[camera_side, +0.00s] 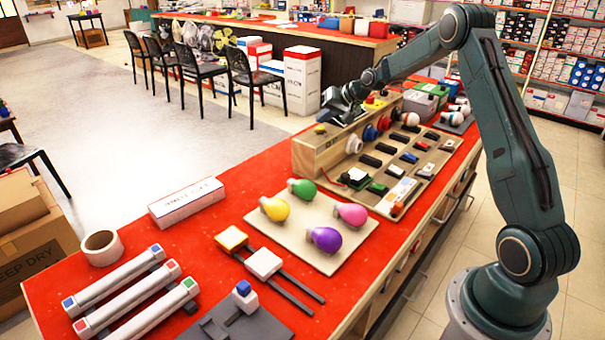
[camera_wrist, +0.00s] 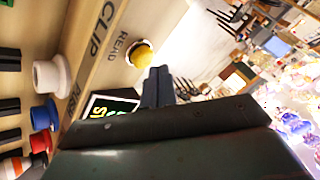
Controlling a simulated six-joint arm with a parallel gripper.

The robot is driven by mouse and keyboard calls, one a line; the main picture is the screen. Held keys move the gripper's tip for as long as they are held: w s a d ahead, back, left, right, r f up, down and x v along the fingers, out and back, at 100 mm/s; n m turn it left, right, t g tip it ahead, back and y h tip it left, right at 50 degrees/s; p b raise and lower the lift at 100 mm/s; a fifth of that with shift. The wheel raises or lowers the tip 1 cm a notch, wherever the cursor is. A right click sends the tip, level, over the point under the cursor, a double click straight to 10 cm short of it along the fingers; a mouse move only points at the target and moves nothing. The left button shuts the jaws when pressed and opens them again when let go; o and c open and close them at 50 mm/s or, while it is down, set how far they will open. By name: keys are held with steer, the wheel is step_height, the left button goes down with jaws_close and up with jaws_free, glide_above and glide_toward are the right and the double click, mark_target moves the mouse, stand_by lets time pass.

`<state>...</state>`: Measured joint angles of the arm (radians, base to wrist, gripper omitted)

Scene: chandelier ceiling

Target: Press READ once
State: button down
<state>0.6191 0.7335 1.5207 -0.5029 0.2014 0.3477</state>
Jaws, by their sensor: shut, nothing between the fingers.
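The READ button (camera_wrist: 140,55) is a yellow dome in a pale ring on top of a tan wooden box (camera_wrist: 100,50), beside the printed word READ. It also shows in the side view as a small yellow dome (camera_side: 320,129) near the box's left end. My gripper (camera_wrist: 158,72) is shut and empty. Its tips appear just beside the button in the wrist view, with a gap in the picture; height above the box top cannot be told. In the side view my gripper (camera_side: 335,116) is over the box, close to the button.
White (camera_wrist: 52,75), blue (camera_wrist: 42,116) and red-and-white knobs stick out of the box's front. A board with several switches (camera_side: 400,180) lies before it. Coloured bulbs on a cream tray (camera_side: 262,222) and a white box (camera_side: 186,201) stand on the red table.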

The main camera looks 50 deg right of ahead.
mark_target(323, 129)
steer(key=shift+r, duration=0.2)
stand_by(0.3)
steer(key=shift+r, duration=2.4)
steer(key=shift+a+r, duration=0.2)
steer(key=s+a+r+n+g, duration=0.1)
steer(key=s+a+r+n, duration=0.1)
steer(key=s+a+r, duration=0.6)
steer(key=s+a+r+n+g, duration=0.15)
steer(key=s+a+r, duration=0.25)
steer(key=s+a, duration=0.6)
steer(key=s+a+f+n, duration=0.1)
steer(key=s+a, duration=0.1)
steer(key=s, duration=0.5)
steer(key=s+a+f+n, duration=0.1)
steer(key=s+a+n, duration=0.1)
steer(key=s, duration=0.6)
steer(key=s+a+f+n+g+h, duration=0.1)
steer(key=s+a, duration=0.3)
steer(key=s, duration=0.3)
steer(key=shift+s+f, duration=0.25)
steer(key=shift+s, duration=0.15)
